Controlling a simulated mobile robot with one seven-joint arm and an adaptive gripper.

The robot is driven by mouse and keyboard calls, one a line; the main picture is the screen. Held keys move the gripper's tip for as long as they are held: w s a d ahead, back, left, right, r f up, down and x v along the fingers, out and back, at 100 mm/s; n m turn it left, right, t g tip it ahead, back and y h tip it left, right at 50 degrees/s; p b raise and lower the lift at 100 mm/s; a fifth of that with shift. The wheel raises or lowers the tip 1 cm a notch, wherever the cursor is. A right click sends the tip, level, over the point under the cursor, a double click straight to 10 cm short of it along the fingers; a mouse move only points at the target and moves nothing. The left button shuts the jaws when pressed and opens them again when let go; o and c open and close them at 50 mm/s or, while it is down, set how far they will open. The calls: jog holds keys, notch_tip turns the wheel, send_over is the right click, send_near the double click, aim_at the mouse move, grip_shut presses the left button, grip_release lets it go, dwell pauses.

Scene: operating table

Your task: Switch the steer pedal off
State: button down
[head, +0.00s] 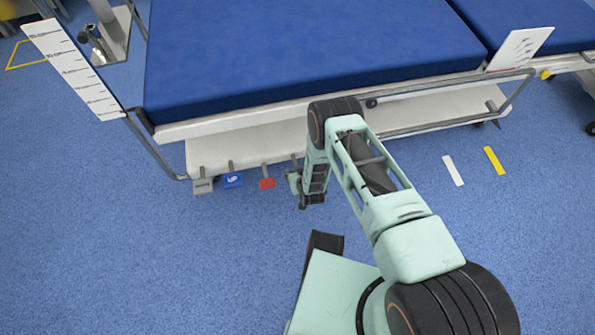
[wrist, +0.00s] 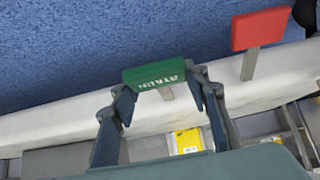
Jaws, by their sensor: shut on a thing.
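Several pedals stick out from under the near edge of the operating table. In the head view, from left to right, they are a grey pedal (head: 203,186), a blue pedal with a white symbol (head: 233,180), a red pedal (head: 267,184) and a green pedal (head: 293,183). The green pedal (wrist: 155,74) has white lettering that I cannot read surely. My gripper (wrist: 163,85) is shut on it, one finger at each side. The red pedal (wrist: 261,28) is free beside it in the wrist view. I cannot make out which pedal is labelled steer.
The operating table (head: 300,50) has a blue mattress and metal side rails close above my arm. A white ruled panel (head: 75,70) stands at its left end. White and yellow floor marks (head: 453,170) lie to the right. The blue floor in front is clear.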

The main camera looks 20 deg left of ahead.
jog(key=shift+w+a+r, duration=0.1)
jog(key=shift+r, duration=0.05)
jog(key=c, duration=1.3)
grip_release()
jog(key=shift+o, duration=1.1)
jog(key=v, duration=1.2)
